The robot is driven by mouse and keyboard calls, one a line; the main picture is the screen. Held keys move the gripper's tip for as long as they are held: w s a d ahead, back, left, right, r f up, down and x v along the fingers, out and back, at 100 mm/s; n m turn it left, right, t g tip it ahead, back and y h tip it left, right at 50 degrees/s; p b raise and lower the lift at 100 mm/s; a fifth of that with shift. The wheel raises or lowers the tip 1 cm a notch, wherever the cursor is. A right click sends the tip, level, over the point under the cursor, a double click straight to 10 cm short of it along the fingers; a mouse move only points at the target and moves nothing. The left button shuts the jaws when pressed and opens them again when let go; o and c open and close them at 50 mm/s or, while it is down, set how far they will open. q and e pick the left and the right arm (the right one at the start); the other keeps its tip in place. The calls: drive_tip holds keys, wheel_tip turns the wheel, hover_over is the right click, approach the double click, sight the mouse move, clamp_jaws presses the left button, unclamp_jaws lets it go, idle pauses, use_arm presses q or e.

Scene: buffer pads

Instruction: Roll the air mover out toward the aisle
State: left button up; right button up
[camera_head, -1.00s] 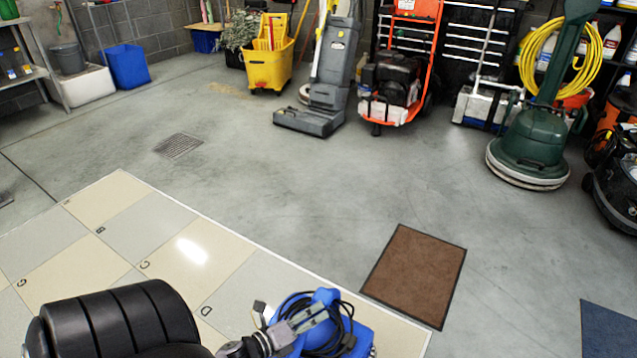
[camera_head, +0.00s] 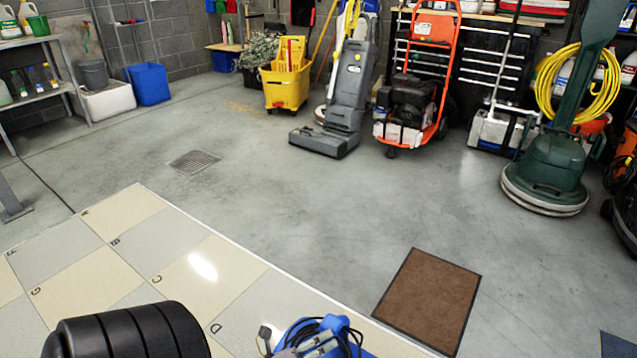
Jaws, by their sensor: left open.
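The blue air mover (camera_head: 343,329) is at the bottom edge, cut off by the frame, so only its top shows. A black cord is coiled on it, and a plug hangs at its left side. My left gripper (camera_head: 318,343) is at the cord and the top of the air mover, open. Its grey fingers show only partly, and I cannot tell whether they touch the air mover. My right gripper is not in view.
A tiled panel (camera_head: 180,231) with lettered squares lies beside the air mover. A brown mat (camera_head: 428,300) lies to its right. Open concrete floor (camera_head: 300,210) stretches beyond. A yellow mop bucket (camera_head: 284,90), floor scrubber (camera_head: 345,95), orange-framed machine (camera_head: 410,90) and green floor polisher (camera_head: 548,168) line the back.

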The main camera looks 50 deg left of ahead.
use_arm(q)
drive_tip(key=v, duration=1.2)
drive_tip(key=shift+r, duration=0.1)
idle(0.4)
